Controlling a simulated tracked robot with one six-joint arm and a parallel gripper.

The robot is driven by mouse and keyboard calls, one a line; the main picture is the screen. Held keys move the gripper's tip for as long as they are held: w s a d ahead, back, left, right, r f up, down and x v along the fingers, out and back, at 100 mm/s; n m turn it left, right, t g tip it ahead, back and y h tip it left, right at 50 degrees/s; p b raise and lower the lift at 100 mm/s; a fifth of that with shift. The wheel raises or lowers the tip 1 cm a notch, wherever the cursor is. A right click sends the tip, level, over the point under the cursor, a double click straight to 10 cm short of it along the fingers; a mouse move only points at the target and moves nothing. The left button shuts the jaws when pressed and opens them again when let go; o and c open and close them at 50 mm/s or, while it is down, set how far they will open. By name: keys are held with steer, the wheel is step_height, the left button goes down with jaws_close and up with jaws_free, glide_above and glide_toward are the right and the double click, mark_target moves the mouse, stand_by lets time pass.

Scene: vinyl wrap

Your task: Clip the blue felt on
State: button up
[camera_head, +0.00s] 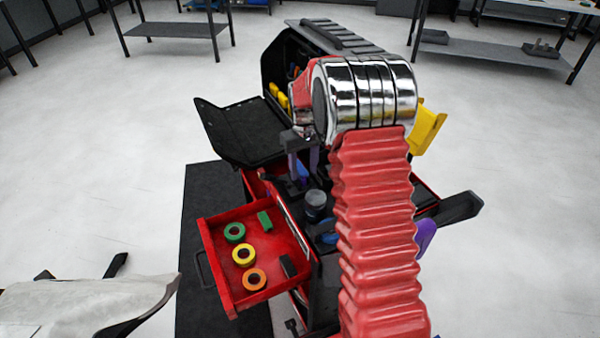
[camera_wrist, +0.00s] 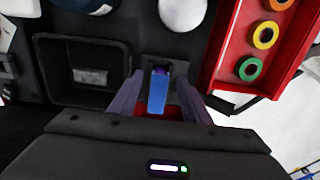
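A small upright blue piece, which looks like the blue felt (camera_wrist: 157,92), stands in a dark holder on the cart top. It also shows in the head view (camera_head: 303,172). My gripper (camera_wrist: 160,85) is open around it, one purple-grey finger on each side, with gaps visible between fingers and piece. In the head view my gripper (camera_head: 302,162) points down over the cart, partly hidden by my arm. Another blue item (camera_head: 328,238) lies nearer on the cart and shows at the top edge of the wrist view (camera_wrist: 85,4). I cannot tell what it is.
An open red drawer (camera_head: 215,260) holds green, yellow and orange tape rolls and a green block. A yellow tool (camera_head: 425,127) and a purple one (camera_head: 425,236) hang at the cart's right.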

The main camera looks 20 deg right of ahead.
step_height(320, 180, up, 14)
steer(key=shift+f, duration=0.15)
stand_by(0.7)
steer(key=shift+w, duration=0.1)
stand_by(0.4)
steer(key=s+a+r+t, duration=0.2)
steer(key=s+a, duration=0.2)
steer(key=s, duration=0.6)
steer(key=s+a+r+t, duration=0.1)
steer(key=s+a, duration=0.3)
steer(key=s, duration=0.7)
steer(key=s+a+r+t, duration=0.2)
steer(key=s+a, duration=0.3)
steer(key=s, duration=0.6)
steer(key=shift+s+r+m+t, duration=0.2)
steer(key=shift+r+m+t, duration=0.15)
steer(key=shift+r, duration=0.55)
